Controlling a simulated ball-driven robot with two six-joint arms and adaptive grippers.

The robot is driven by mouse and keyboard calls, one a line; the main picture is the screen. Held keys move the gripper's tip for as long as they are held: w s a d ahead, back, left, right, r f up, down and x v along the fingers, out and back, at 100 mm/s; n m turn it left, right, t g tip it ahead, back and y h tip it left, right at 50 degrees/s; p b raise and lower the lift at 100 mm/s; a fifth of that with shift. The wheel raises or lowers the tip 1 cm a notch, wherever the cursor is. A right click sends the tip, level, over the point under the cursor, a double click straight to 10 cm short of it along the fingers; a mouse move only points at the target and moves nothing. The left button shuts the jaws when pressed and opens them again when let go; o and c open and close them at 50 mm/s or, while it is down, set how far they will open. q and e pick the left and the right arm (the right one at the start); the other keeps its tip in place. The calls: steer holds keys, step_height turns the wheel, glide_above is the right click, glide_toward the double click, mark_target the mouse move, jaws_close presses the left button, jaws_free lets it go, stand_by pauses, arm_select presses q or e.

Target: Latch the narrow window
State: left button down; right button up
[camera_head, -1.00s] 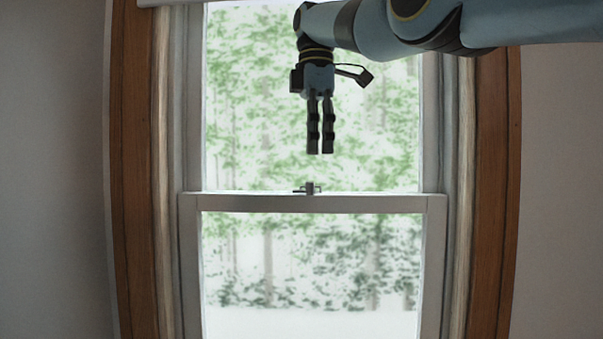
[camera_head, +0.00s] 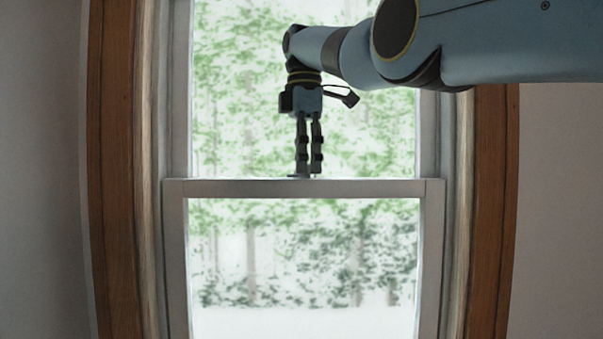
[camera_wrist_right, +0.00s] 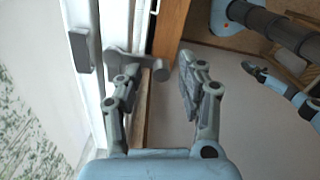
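The narrow window has a pale lower sash (camera_head: 370,188) whose top rail crosses the head view. Its small grey latch (camera_head: 298,177) sits mid-rail, mostly hidden by my right gripper (camera_head: 308,172), which points down at it. In the right wrist view my right gripper (camera_wrist_right: 160,75) has its fingers apart. The latch lever (camera_wrist_right: 140,62) reaches between them, its round knob nearer the left finger; I cannot tell if they touch. A grey keeper block (camera_wrist_right: 82,50) is left of the lever, with a gap.
A brown wooden frame (camera_head: 110,170) borders the window, with plain grey wall (camera_head: 555,200) beside it. Glass fills both sashes. The space in front of the lower sash is clear in the head view.

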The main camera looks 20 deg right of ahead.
steer(key=shift+d, duration=0.15)
steer(key=shift+s, duration=0.1)
steer(key=c, duration=0.4)
jaws_close()
arm_select(q)
step_height(320, 180, up, 4)
steer(key=p, duration=0.4)
steer(key=shift+w+d+f, duration=0.1)
steer(key=shift+w+f, duration=0.05)
steer(key=shift+f, duration=0.05)
arm_select(e)
steer(key=m, duration=0.1)
steer(key=a+m, duration=0.1)
steer(key=m, duration=0.1)
steer(key=shift+w+a, duration=0.2)
steer(key=shift+w, duration=0.15)
